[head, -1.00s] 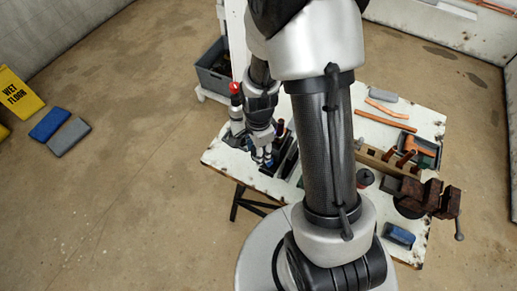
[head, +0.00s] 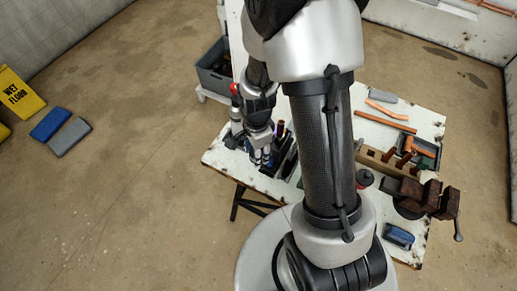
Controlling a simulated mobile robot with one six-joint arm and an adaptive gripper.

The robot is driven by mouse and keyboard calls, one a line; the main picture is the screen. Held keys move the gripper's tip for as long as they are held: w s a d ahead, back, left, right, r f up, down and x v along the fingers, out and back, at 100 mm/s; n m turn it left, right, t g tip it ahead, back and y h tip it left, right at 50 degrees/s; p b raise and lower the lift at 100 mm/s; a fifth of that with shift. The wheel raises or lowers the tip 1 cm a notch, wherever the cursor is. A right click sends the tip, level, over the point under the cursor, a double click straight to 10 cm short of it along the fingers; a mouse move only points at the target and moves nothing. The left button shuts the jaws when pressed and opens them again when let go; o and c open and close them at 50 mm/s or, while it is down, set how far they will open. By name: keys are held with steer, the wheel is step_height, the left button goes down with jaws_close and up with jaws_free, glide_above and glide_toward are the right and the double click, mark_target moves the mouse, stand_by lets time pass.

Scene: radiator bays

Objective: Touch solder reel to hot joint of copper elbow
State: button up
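My gripper (head: 262,157) points down at the left end of the white workbench (head: 222,158), just left of a dark open holder (head: 284,158) with upright items in it. The fingers are small and partly merged with the wrist, so I cannot tell whether they are open or hold anything. I cannot make out a solder reel for certain; a small dark round item with red (head: 365,178) stands right of my arm. Copper-coloured pieces (head: 407,158) stand at a wooden block (head: 372,157) on the right; which one is the elbow is unclear.
A rusty vice (head: 432,196) sits at the bench's right edge, with a blue item (head: 399,236) in front. A red-topped tool (head: 234,90) stands close left of my wrist. A grey crate (head: 214,68) is behind. My arm hides the bench's middle.

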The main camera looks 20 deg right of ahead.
steer(key=shift+s+a+r+p, duration=0.3)
steer(key=shift+a+r+p, duration=0.05)
steer(key=shift+a+r, duration=0.25)
steer(key=shift+s+a+r+p, duration=0.25)
steer(key=shift+a+r+p, duration=0.1)
steer(key=shift+a+r, duration=0.2)
steer(key=shift+r+p, duration=1.55)
steer(key=shift+r, duration=0.4)
